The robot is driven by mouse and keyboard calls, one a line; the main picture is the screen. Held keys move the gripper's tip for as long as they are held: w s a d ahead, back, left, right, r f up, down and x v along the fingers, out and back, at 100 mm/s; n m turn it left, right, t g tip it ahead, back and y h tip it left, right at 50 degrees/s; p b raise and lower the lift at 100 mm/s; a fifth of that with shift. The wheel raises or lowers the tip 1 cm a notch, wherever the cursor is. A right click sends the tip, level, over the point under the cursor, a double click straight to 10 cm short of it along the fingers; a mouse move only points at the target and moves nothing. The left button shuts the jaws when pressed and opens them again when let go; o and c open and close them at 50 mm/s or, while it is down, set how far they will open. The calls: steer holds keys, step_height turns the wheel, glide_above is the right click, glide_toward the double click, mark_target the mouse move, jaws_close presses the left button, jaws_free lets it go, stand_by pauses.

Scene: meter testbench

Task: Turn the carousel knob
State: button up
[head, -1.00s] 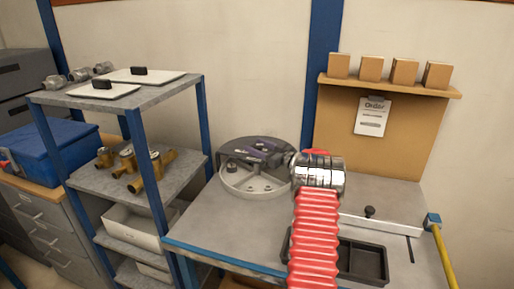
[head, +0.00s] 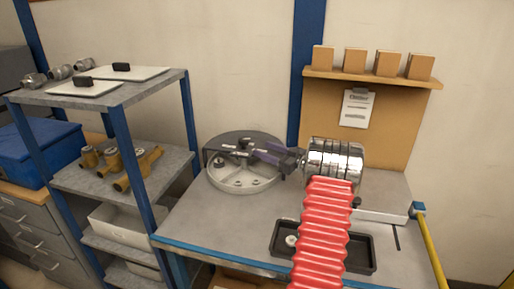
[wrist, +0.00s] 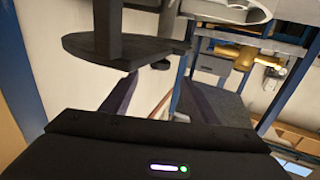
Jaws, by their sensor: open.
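The carousel (head: 244,184) is a round pale grey dish on the bench, with a dark raised cover over its back part. A small dark knob (head: 222,161) stands on its left side. My gripper (head: 240,152) reaches over the carousel from the right, its purple fingers open and pointing left. In the wrist view my fingers (wrist: 157,88) are spread, with a dark round plate beyond them and the pale carousel rim (wrist: 225,10) at the top. The fingers hold nothing; whether they touch the knob I cannot tell.
A black tray (head: 277,238) lies in front on the bench, partly behind my red arm. A shelf rack (head: 176,165) with brass fittings (head: 113,160) stands at left. A board with a paper order sheet (head: 357,108) and several boxes is behind at right.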

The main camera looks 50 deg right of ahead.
steer(key=shift+s+d, duration=0.1)
steer(key=shift+s, duration=0.9)
steer(key=w+a+r+m+g+h, duration=0.1)
steer(key=w+a+r+h, duration=0.1)
steer(key=w+a+r, duration=0.3)
steer(key=w+a+r+h, duration=0.3)
steer(key=w+r, duration=0.1)
steer(key=r, duration=0.3)
steer(key=s+a+r+m+g+h, duration=0.1)
steer(key=a+r+g, duration=0.15)
steer(key=a, duration=0.45)
steer(key=a+r+m+g+h, duration=0.1)
steer(key=a+r+h, duration=0.1)
steer(key=a+r, duration=0.35)
steer(key=s+a+f+g+y, duration=0.2)
steer(key=s+a+f, duration=0.2)
steer(key=s+a, duration=0.6)
steer(key=s+a+f+n+g+y, duration=0.1)
steer(key=s+a+f+g+y, duration=0.1)
steer(key=s+a, duration=0.8)
steer(key=s+a+f+n+g+y, duration=0.1)
steer(key=s+a+f+g, duration=0.3)
steer(key=s+a, duration=0.6)
steer(key=a+f+y, duration=0.1)
steer(key=a+f, duration=0.1)
steer(key=a, duration=0.4)
steer(key=shift+s+f, duration=0.35)
steer(key=shift+f, duration=0.05)
